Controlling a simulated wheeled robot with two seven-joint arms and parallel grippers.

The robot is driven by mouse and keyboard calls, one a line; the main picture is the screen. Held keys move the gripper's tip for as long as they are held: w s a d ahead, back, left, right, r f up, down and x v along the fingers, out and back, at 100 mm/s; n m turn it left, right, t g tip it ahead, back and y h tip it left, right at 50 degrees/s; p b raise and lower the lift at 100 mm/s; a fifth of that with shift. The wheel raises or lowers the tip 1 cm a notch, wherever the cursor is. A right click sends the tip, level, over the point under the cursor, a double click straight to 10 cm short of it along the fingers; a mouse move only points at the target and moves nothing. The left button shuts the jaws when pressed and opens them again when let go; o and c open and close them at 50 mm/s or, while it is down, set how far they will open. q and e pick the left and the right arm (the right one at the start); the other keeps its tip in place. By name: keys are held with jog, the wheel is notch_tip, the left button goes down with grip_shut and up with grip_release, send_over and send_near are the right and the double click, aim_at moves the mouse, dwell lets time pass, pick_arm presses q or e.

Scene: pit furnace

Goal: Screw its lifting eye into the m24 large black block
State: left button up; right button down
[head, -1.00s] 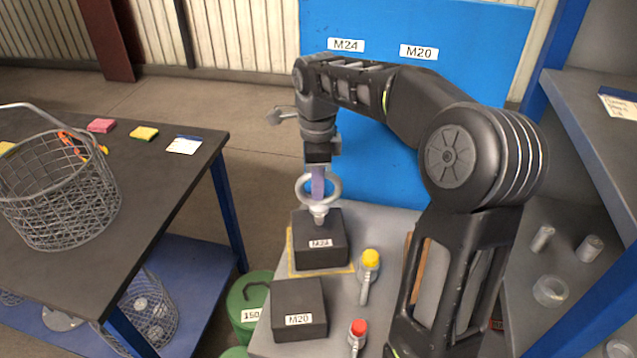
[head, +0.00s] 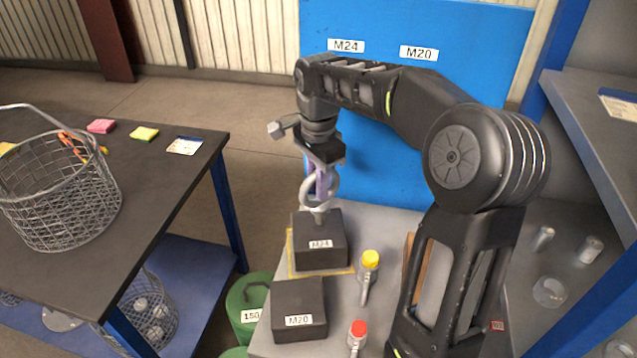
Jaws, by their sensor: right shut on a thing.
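The large black block labelled M24 (head: 320,254) sits on a yellow-edged pad (head: 291,262) on the grey bench. A silvery lifting eye (head: 307,193) stands upright at the middle of the block's top. Its ring is above the block and its lower end meets the top face; I cannot tell how deep the thread is in. My right gripper (head: 320,183) points down from above, its purple fingers shut on the ring. The label on the block is partly blurred. My left gripper is not in view.
A second black block, M20 (head: 299,311), is just in front. A green weight (head: 250,300) is left of the bench. A wire basket (head: 60,190) stands on the left table.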

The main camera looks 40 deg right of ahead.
aim_at(320, 205)
jog(key=n, duration=0.8)
jog(key=shift+r+n+p, duration=0.1)
jog(key=shift+n+p, duration=0.2)
jog(key=shift+n, duration=0.1)
jog(key=n, duration=0.3)
jog(key=shift+n, duration=0.3)
jog(key=n+p, duration=0.1)
jog(key=n, duration=0.2)
jog(key=shift+r+n, duration=0.1)
jog(key=shift+n, duration=0.2)
jog(key=n+p, duration=0.1)
jog(key=n, duration=0.2)
jog(key=n+p, duration=0.2)
jog(key=n, duration=0.3)
jog(key=shift+n, duration=1)
jog(key=n, duration=0.3)
jog(key=shift+f+n, duration=0.45)
jog(key=shift+n, duration=0.25)
jog(key=shift+f+b, duration=1.45)
jog(key=shift+f, duration=0.6)
jog(key=shift+s+d, duration=0.1)
jog(key=shift+d, duration=0.05)
